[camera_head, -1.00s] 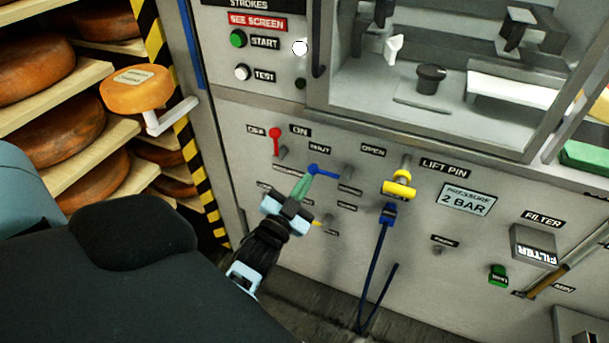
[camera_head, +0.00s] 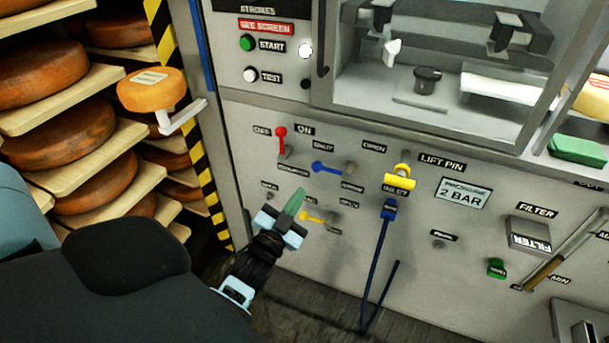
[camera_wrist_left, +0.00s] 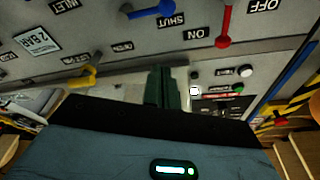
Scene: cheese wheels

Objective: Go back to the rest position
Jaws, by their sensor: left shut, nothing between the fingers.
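My left gripper (camera_head: 297,199) shows low in the middle of the head view, in front of the grey machine panel. Its green fingers are shut with nothing between them and point up and slightly right. They are below and left of the blue lever (camera_head: 328,168), apart from it in the picture. A yellow lever (camera_head: 313,216) shows just right of the gripper and is partly covered by it. In the left wrist view the shut fingers (camera_wrist_left: 164,86) are in the middle, with the blue lever (camera_wrist_left: 150,11) above them. My right gripper is not in view.
The panel also carries a red lever (camera_head: 281,139), a yellow lift-pin valve (camera_head: 400,177), a blue hose (camera_head: 376,268) and a filter box (camera_head: 530,237). At left, shelves hold several cheese wheels; one wheel (camera_head: 151,89) sits on a white bracket (camera_head: 183,116).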

